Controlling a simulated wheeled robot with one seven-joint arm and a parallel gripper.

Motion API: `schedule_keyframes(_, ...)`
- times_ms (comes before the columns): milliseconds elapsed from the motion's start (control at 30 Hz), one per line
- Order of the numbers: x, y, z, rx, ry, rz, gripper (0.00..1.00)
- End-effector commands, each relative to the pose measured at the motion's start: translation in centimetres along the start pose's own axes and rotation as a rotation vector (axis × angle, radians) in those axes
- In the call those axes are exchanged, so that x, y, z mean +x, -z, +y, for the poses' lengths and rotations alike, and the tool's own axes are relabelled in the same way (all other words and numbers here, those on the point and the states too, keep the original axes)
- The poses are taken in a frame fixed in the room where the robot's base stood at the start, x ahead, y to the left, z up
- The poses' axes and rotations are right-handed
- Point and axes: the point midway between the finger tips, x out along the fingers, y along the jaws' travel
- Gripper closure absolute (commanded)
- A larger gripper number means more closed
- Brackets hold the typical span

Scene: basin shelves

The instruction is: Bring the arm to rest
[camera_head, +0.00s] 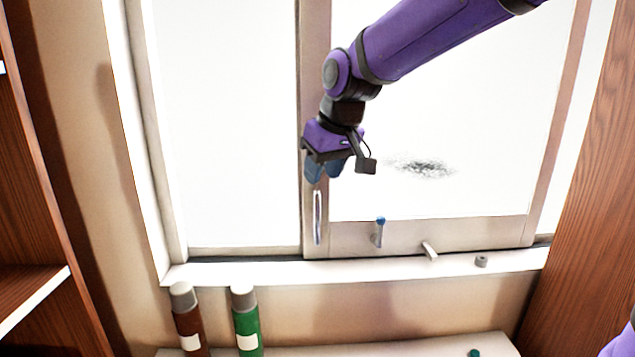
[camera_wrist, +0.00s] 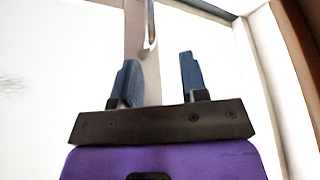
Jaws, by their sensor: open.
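My gripper (camera_head: 325,172) hangs in front of the window's middle upright, with its blue fingers pointing down. In the wrist view my gripper (camera_wrist: 157,80) shows its two fingers spread apart with nothing between them. A slim vertical window handle (camera_head: 317,217) is on the upright just below the fingers. The handle also shows in the wrist view (camera_wrist: 150,25), beyond the fingertips. I see a gap between the fingertips and the handle in the picture. My purple arm reaches in from the upper right.
A blue-tipped lever (camera_head: 378,232), a small pale handle (camera_head: 429,251) and a grey knob (camera_head: 481,261) are along the window's lower edge. A brown bottle (camera_head: 189,325) and a green bottle (camera_head: 246,325) stand below. Wooden shelves (camera_head: 30,220) flank the left. A dark smudge (camera_head: 425,168) marks the pane.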

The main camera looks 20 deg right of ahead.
Motion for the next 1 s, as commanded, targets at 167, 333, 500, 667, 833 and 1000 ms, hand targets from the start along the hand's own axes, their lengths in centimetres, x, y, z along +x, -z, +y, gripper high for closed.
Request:
schedule_keyframes(167, -0.3, -0.1, 0.1, 0.002, 0.000, -0.001, 0.60)
schedule_keyframes(333, -0.2, -0.1, 0.1, 0.002, -0.001, -0.002, 0.60)
schedule_keyframes(500, -1.1, -1.1, 0.5, 0.016, -0.011, 0.001, 0.60)
schedule_keyframes(667, -3.5, -4.5, 1.6, 0.060, -0.042, 0.010, 0.60)
schedule_keyframes(833, -6.1, -9.1, 2.6, 0.121, -0.078, 0.022, 0.60)
schedule_keyframes(1000, -8.1, -13.9, 3.4, 0.185, -0.109, 0.036, 0.60)
